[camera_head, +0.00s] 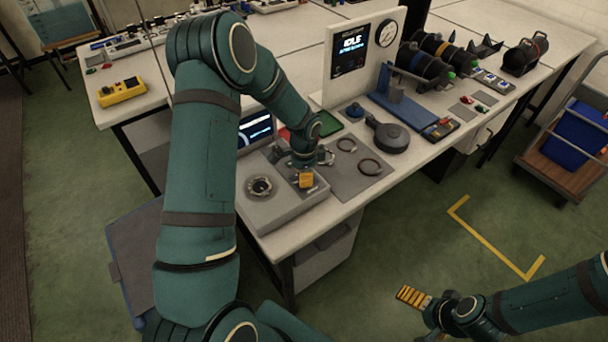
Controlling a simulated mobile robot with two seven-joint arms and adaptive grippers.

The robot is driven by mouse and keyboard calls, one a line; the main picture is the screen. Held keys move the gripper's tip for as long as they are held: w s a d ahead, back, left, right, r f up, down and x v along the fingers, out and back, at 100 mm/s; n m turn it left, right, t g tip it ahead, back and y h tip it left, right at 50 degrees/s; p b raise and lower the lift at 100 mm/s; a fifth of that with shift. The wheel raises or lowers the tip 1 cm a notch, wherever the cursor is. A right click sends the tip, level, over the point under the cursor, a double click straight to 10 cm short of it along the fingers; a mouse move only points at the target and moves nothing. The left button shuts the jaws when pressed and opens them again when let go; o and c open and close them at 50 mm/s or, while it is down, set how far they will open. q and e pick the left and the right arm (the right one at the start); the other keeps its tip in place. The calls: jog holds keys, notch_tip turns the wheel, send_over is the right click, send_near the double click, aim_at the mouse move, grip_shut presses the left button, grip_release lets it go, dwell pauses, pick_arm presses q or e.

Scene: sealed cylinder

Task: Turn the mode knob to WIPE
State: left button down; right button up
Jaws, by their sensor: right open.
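A grey console (262,215) sits at the front left of the bench. On its top is a round dark knob (261,187) with a pale ring, likely the mode knob; its labels are too small to read. My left gripper (306,181) is over the right part of the console, to the right of this knob and apart from it. Its yellow pad shows, but the arm hides much of it and whatever lies under it. My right gripper (414,297) is open, low at the lower right over the floor, away from the bench.
A small screen (255,131) stands behind the console. A grey mat (345,184) with rings and a dark round pan-like part (391,138) lie to the right. A white panel (355,65) reads IDLE. A yellow box (121,91) sits at the left. A cart (570,150) stands right.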

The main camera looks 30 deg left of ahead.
pick_arm(q)
jog(key=shift+m, duration=0.6)
jog(key=c, duration=0.7)
grip_release()
notch_tip(320, 180, up, 12)
jog(key=shift+d+f, duration=0.1)
dwell(0.3)
